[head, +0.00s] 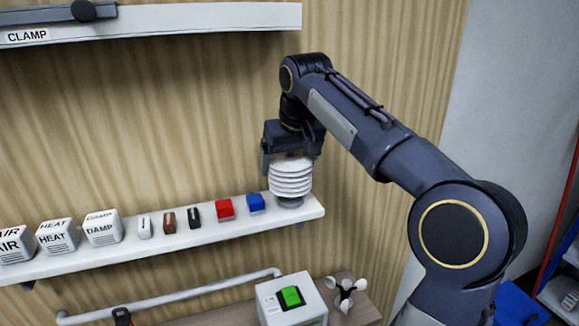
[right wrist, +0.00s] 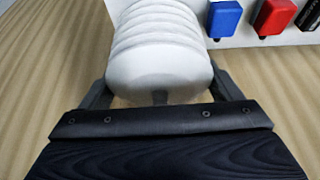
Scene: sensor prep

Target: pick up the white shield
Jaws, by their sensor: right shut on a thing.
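The white shield (head: 291,178) is a stack of white ribbed discs at the right end of the lower shelf, above a dark round base. It also shows in the right wrist view (right wrist: 158,62), upright between the two fingers. My right gripper (head: 291,158) comes down from above and is shut on the shield's top part. In the right wrist view the gripper (right wrist: 160,95) has one finger on each side of it. Whether the shield still touches its base is hard to tell. My left gripper is not in view.
The lower shelf (head: 160,250) also holds a blue block (head: 255,203), a red block (head: 225,209), small dark, brown and white pieces, and labelled white boxes (head: 103,228). An upper shelf (head: 190,20) hangs above. A box with a green button (head: 291,297) and a small anemometer (head: 345,293) stand below.

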